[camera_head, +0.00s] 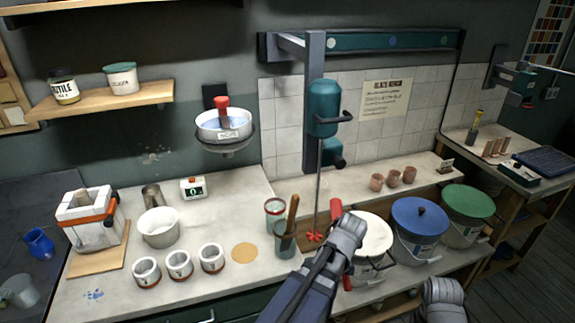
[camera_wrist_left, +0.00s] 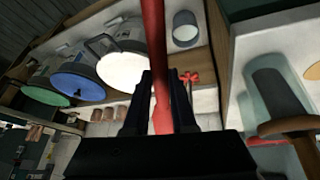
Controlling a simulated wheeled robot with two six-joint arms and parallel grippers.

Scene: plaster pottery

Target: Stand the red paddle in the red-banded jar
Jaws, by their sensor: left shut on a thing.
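My left gripper (camera_head: 343,240) is shut on the red paddle (camera_head: 336,208), above the front of the bench beside the white-lidded bucket. Red shows above and below the gripper. In the left wrist view the paddle (camera_wrist_left: 156,60) runs between the two fingers (camera_wrist_left: 160,100). The red-banded jar (camera_head: 275,212) stands on the bench to the left of the gripper, apart from the paddle. It is partly behind a grey-green jar (camera_head: 284,246) that holds a brown wooden-handled tool (camera_head: 292,212). A grey part of my right arm shows at the bottom right; its fingertips are hidden.
A mixer (camera_head: 323,107) hangs a thin shaft with a red stirrer (camera_head: 314,236) close to the left gripper. White-lidded (camera_head: 372,234), blue-lidded (camera_head: 420,215) and green-lidded (camera_head: 467,202) buckets stand to the right. Three small white cups (camera_head: 179,264) stand to the left.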

